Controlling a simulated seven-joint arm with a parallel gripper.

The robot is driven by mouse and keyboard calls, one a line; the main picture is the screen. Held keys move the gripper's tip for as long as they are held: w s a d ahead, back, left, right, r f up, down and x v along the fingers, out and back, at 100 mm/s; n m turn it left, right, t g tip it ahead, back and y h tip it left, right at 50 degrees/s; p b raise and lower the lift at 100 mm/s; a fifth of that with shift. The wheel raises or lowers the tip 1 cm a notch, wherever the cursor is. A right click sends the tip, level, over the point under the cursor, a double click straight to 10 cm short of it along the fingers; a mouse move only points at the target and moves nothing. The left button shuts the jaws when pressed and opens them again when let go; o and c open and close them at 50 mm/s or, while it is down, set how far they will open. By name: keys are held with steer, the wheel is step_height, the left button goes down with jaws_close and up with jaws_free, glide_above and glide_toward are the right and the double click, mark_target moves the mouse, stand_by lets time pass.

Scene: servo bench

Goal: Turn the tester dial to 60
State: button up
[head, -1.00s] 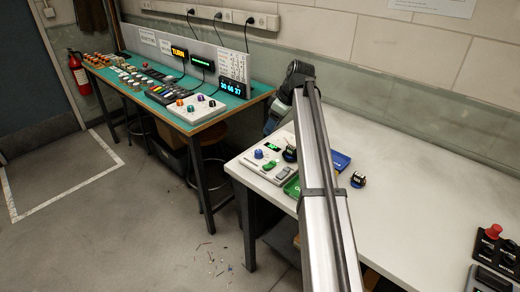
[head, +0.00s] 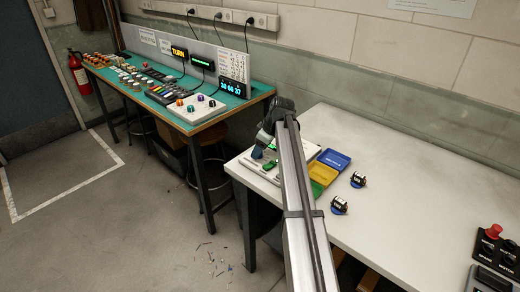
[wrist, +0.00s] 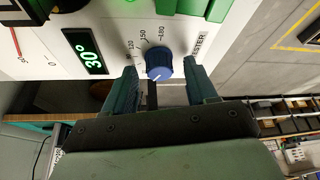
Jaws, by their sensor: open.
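The blue tester dial (wrist: 159,65) sits on the white tester panel (wrist: 110,14) in the wrist view, with printed numbers 120, 150 and 180 showing around it. The green display (wrist: 86,51) beside it reads 30°. My gripper (wrist: 160,76) is open, with one finger on each side of the dial. I cannot tell whether either finger touches it. In the head view my gripper (head: 260,148) is over the tester (head: 254,166) at the near left of the white table, and my arm hides much of the tester.
Blue (head: 334,159), yellow (head: 322,173) and green trays lie right of the tester, partly behind my arm. Two small dark parts (head: 358,179) (head: 339,206) sit on the white table (head: 420,190). A control box with a red button (head: 493,231) stands at far right.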

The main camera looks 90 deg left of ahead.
steer(key=shift+f, duration=0.1)
steer(key=c, duration=1)
steer(key=m, duration=0.2)
steer(key=shift+s+d+m+t+y, duration=0.1)
steer(key=shift+d+m+t+y, duration=0.05)
steer(key=shift+m+t+y, duration=0.55)
steer(key=shift+m+y, duration=0.2)
steer(key=shift+m, duration=1)
steer(key=o, duration=1)
